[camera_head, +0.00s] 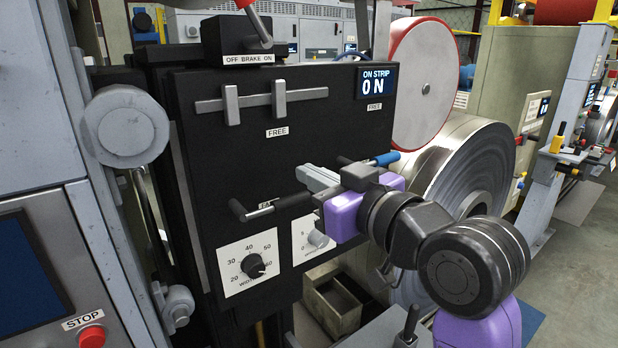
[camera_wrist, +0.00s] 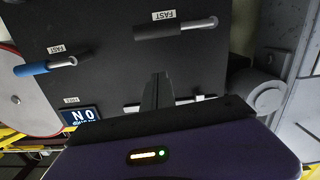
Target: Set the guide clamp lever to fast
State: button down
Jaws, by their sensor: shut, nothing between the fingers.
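The black panel (camera_head: 240,160) carries a black-handled lever (camera_head: 280,203) below the guide rail; it also shows in the wrist view (camera_wrist: 160,31). No label names it the guide clamp. It lies beside a FAST label (camera_wrist: 164,15), which it partly covers in the head view; a FREE label (camera_head: 277,131) is higher up. A blue-handled lever (camera_head: 386,159) is to the right, near its own FAST label (camera_wrist: 57,49). My gripper (camera_head: 308,174) is shut and empty before the panel, between the rail and the black-handled lever; its fingers show in the wrist view (camera_wrist: 157,82).
Two grey guide blocks (camera_head: 231,104) sit on the rail (camera_head: 258,99). A display (camera_head: 375,83) reads ON STRIP 0 N. A width knob (camera_head: 254,266) is below. A brake lever (camera_head: 262,28) stands on top. A steel coil (camera_head: 470,165) is at the right, behind my arm.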

jog(key=b+v, duration=0.1)
jog(key=v, duration=0.7)
jog(key=shift+f, duration=0.25)
jog(key=shift+s+d, duration=0.1)
